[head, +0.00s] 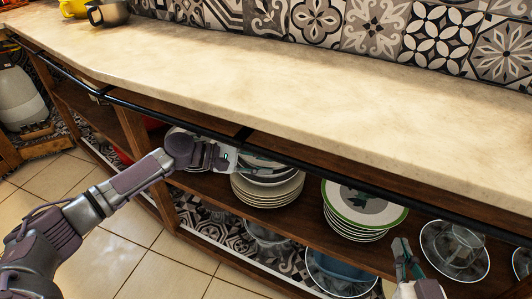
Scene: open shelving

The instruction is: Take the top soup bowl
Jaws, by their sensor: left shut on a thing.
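A stack of white dishes (266,195) stands on the open shelf under the counter, with bowl-like pieces at its top. The top soup bowl (268,172) is partly hidden by the counter's front rail and my gripper. My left gripper (248,159) reaches in from the left, below the rail, and is shut on the near-left rim of the top bowl. The bowl appears still at the stack; I cannot tell if there is a gap under it. My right gripper (402,262) is at the lower right, in front of the shelf, apart from the stack; its finger opening is unclear.
A dark rail (330,179) runs along the counter edge (300,140), close above my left gripper. A stack of green-rimmed plates (342,205) stands right of the bowls, then glassware on a plate (455,250). Glass bowls (340,272) sit on the lower shelf.

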